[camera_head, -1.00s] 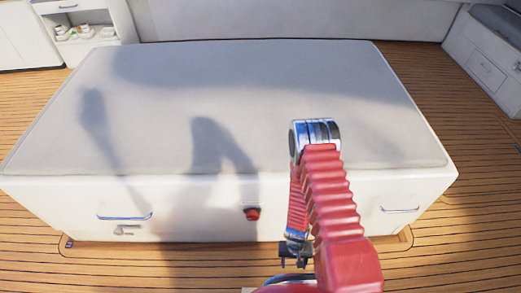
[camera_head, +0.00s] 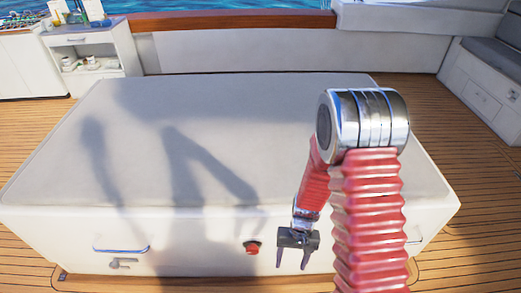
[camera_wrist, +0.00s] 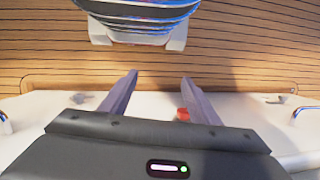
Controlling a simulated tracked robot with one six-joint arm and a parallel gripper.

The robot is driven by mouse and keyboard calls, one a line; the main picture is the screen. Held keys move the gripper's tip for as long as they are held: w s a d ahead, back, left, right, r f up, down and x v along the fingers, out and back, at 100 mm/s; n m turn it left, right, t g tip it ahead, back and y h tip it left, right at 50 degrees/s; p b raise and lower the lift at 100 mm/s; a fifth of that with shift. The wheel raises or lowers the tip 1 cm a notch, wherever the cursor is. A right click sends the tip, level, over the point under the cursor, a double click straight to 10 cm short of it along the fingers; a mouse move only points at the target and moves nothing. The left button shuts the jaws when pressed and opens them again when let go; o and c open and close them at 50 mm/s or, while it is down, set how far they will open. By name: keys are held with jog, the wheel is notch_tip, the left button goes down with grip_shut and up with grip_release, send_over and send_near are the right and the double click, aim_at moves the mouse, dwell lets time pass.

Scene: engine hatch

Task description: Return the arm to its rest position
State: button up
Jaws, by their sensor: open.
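My arm (camera_head: 368,215) is bent, with its silver elbow raised at the right of the head view and its red forearm hanging down behind. My gripper (camera_head: 293,262) points downward in front of the hatch box's front face, right of the red knob (camera_head: 252,248). Its two fingers are apart with nothing between them. In the wrist view my gripper (camera_wrist: 160,90) also shows open and empty, and the red knob (camera_wrist: 183,114) is partly hidden behind the right finger. The white hatch box (camera_head: 60,222) has a grey cushioned top (camera_head: 270,120) lying flat.
A blue-edged handle (camera_head: 121,249) and a small latch (camera_head: 124,263) are on the box's front left. A white cabinet (camera_head: 88,60) stands at the back left, a seat unit (camera_head: 485,90) at the right. Wooden floor (camera_head: 25,255) surrounds the box.

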jog(key=s+d+r+t, duration=0.1)
jog(key=s+r+t, duration=0.1)
jog(key=r, duration=1.2)
jog(key=s+d+r+t, duration=0.2)
jog(key=s+r+t, duration=0.1)
jog(key=r, duration=1)
jog(key=s+d+r+t+h, duration=0.1)
jog(key=s+d+r+t, duration=0.1)
jog(key=r, duration=1.2)
jog(key=shift+s+d+r+n+t, duration=0.3)
jog(key=shift+s+t, duration=0.2)
jog(key=shift+s, duration=0.5)
jog(key=shift+c, duration=0.5)
